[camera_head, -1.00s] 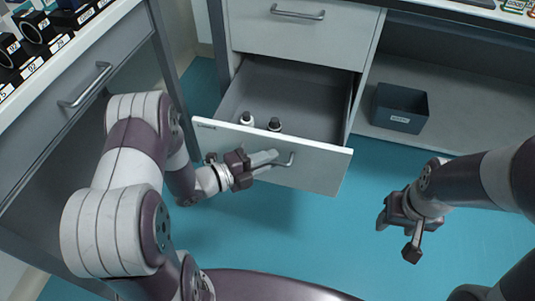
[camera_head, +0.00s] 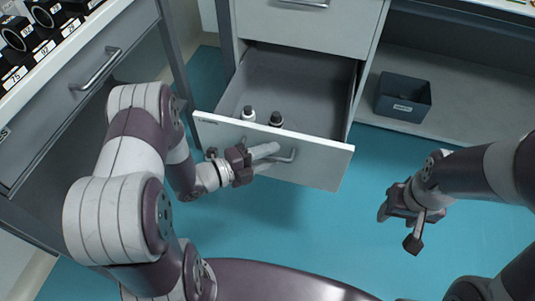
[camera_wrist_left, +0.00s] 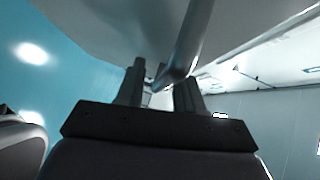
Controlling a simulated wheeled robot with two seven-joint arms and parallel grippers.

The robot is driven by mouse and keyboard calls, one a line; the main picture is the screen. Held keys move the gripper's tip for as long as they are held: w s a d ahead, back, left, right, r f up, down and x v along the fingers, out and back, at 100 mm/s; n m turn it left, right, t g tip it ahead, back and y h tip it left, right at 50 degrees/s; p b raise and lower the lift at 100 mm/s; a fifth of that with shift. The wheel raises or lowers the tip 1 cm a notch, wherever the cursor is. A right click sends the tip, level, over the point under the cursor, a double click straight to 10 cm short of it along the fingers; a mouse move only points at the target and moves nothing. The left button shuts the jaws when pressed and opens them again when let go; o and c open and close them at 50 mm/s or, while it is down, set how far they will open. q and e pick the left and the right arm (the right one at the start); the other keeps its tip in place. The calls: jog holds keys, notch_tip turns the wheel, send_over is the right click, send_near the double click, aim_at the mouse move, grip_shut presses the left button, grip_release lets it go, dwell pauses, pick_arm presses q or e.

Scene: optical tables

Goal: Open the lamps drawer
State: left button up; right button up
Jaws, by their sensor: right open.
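The open lower drawer (camera_head: 270,157) stands well out of the cabinet under the bench. A small label on its front is too small to read. Two small white bottles with dark caps (camera_head: 248,113) (camera_head: 276,119) stand inside. My left gripper (camera_head: 270,153) is at the drawer's bar handle (camera_head: 290,156). In the left wrist view its two fingers (camera_wrist_left: 160,88) stand on either side of the handle bar (camera_wrist_left: 187,48) and appear closed on it. My right gripper (camera_head: 400,222) is open and empty, over the floor to the right of the drawer.
A closed drawer (camera_head: 300,28) sits above the open one. A dark blue bin (camera_head: 403,99) stands on the low shelf at right. Another bench (camera_head: 60,110) with a handled drawer is at left. Blue floor (camera_head: 310,230) is free in front.

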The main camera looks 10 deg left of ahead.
pick_arm(q)
jog(key=p+v, duration=0.4)
jog(key=v, duration=0.8)
jog(key=shift+s+a, duration=0.2)
jog(key=shift+s, duration=0.1)
